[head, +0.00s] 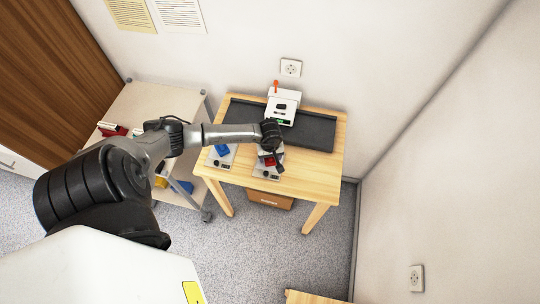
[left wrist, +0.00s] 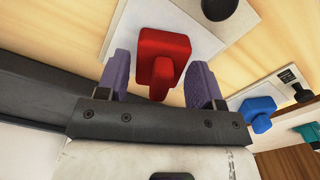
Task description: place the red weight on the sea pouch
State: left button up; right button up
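The red weight (head: 269,161) sits on a pale board with a dark round knob, near the front of the wooden table. In the left wrist view the red weight (left wrist: 163,50) shows a raised grip. My left gripper (head: 271,154) is directly over it. In the left wrist view the two purple fingers of my left gripper (left wrist: 160,65) are apart, one on each side of the red weight, with small gaps showing. The gripper partly covers the weight in the head view. I cannot make out which item is the sea pouch. My right gripper is not in view.
A blue weight (head: 222,150) sits on a similar board to the left. A dark mat (head: 312,130) and a white device (head: 283,107) with an orange lever are at the table's back. A shelf cart (head: 150,98) stands left. The table's right front (head: 318,175) is clear.

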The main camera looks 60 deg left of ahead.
pick_arm(q)
jog(key=shift+o, duration=1.1)
